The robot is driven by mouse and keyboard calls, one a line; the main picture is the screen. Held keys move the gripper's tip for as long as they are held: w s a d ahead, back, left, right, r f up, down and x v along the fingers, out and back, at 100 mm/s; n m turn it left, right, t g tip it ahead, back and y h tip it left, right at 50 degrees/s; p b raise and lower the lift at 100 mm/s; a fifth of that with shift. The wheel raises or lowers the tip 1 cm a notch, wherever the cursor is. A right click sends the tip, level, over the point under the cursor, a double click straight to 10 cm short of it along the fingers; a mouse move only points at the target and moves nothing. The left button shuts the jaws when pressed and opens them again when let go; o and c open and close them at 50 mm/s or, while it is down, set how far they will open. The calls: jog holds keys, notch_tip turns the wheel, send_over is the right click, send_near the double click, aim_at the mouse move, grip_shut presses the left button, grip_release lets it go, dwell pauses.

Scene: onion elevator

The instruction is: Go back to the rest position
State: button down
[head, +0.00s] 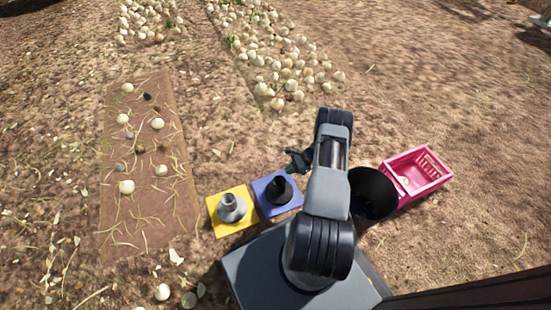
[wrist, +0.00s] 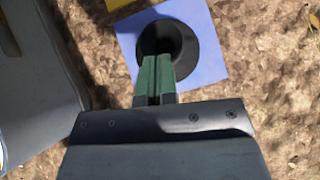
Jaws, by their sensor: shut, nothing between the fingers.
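My gripper (head: 296,160) is shut and empty. In the head view it is at the end of my raised arm, just above the blue square with the black cone-shaped piece. In the wrist view its green fingers (wrist: 155,80) are pressed together, and their tips overlap the black piece (wrist: 182,48) in the picture. I cannot tell how far above it they are. The black piece (head: 279,190) stands upright on the blue square (head: 265,206). A grey cone-shaped piece (head: 231,206) stands on the yellow square (head: 219,228) to its left.
A black bucket (head: 374,194) and a pink crate (head: 426,180) with a pale item inside stand right of my arm. A brown strip (head: 145,205) at left holds several onions and dark lumps. Onion rows (head: 270,50) lie farther back. Open ground lies at upper right.

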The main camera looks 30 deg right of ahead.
jog(key=shift+d+r, duration=0.2)
jog(key=shift+r, duration=0.1)
